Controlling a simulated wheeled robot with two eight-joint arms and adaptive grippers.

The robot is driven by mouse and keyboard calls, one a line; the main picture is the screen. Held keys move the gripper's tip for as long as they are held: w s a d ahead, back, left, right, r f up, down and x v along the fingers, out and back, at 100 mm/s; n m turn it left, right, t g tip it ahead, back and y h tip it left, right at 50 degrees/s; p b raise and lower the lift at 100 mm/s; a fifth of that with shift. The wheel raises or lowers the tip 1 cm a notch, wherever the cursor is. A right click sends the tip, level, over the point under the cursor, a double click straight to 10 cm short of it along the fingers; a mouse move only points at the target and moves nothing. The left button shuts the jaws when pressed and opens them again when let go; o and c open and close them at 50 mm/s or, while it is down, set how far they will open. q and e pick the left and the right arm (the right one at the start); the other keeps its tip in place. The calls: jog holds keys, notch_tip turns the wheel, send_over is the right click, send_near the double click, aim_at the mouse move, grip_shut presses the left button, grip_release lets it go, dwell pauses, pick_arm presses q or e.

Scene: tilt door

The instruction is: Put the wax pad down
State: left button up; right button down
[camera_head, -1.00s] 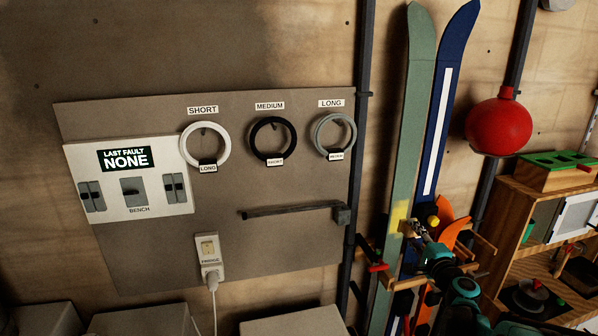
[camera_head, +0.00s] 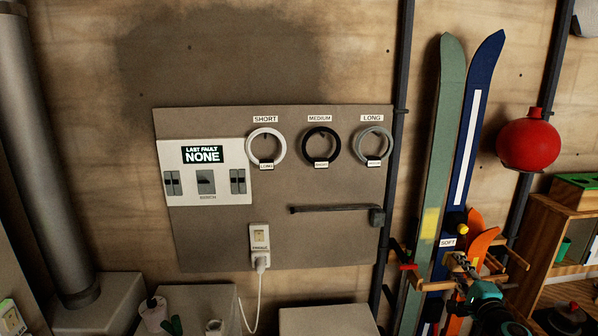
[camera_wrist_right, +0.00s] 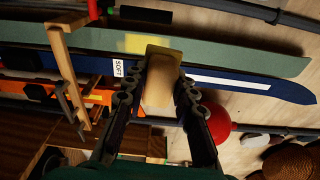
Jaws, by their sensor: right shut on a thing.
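My right gripper (camera_head: 463,266) is in front of the lower part of the skis in the head view. In the right wrist view my right gripper (camera_wrist_right: 157,92) is shut on a tan, block-shaped wax pad (camera_wrist_right: 159,77), which sits between its two fingers. The green ski (camera_head: 441,130) has a yellow patch (camera_head: 430,223), and the blue ski (camera_head: 470,125) has a white stripe. A SOFT label (camera_head: 447,242) shows beside the gripper. My left gripper is not in view.
A wooden rack (camera_head: 515,258) and orange pieces (camera_head: 480,238) are close around the gripper. The grey wall panel (camera_head: 330,235) with cable rings is at left.

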jog(key=s+a+f, duration=0.1)
jog(key=a+f, duration=0.2)
jog(key=a, duration=0.5)
jog(key=s+a+f, duration=0.1)
jog(key=a+f, duration=0.2)
jog(key=a, duration=0.6)
jog(key=s+a+f+y, duration=0.1)
jog(key=a+f, duration=0.2)
jog(key=a, duration=0.6)
jog(key=shift+a+f+n, duration=0.2)
jog(key=shift+f+n, duration=0.1)
